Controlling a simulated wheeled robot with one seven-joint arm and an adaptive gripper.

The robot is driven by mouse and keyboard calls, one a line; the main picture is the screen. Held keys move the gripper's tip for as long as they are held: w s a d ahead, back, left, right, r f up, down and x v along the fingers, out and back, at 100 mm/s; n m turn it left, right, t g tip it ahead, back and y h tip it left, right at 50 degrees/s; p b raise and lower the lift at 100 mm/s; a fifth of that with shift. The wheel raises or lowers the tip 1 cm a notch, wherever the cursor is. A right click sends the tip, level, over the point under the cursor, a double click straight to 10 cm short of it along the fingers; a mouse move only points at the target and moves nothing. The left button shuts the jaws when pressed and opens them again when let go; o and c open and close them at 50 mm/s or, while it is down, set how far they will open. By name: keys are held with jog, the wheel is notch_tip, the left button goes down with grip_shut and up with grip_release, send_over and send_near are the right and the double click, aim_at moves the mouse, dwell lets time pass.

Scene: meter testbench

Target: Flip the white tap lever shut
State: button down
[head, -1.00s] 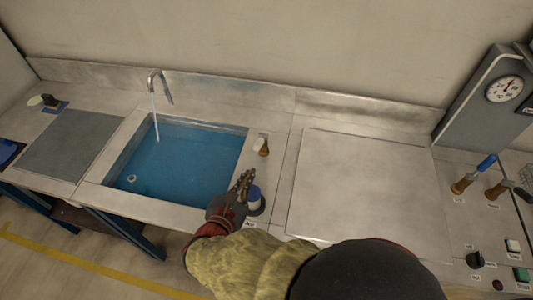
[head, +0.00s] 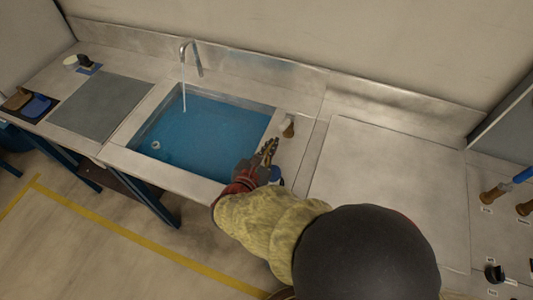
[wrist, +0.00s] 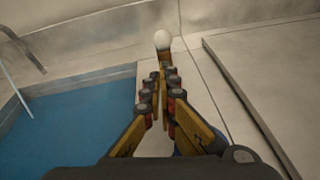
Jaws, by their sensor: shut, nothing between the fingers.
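The tap lever (head: 287,128) stands on the steel counter just right of the sink, a brass-brown body with a white knob. In the wrist view its round white knob (wrist: 162,40) is straight ahead, beyond my fingertips. My gripper (head: 270,147) is shut and empty, just in front of the lever on the near side. In the wrist view my gripper (wrist: 162,78) has its fingers together, and their tips overlap the lever's lower part. I cannot tell whether they touch it. A thin stream of water falls from the spout (head: 190,50).
The sink (head: 205,130) holds blue water, left of my gripper. A blue-topped knob (head: 276,173) sits close beside my fingers, partly hidden. A flat raised panel (head: 385,180) lies to the right. Brass valves (head: 492,195) stand at the far right. The wall is behind.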

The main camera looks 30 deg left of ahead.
aim_at(286, 122)
jog(key=shift+b+x, duration=0.35)
jog(key=shift+x, duration=1.6)
jog(key=shift+r, duration=0.1)
jog(key=shift+r+g+p, duration=0.3)
jog(key=shift+p, duration=0.6)
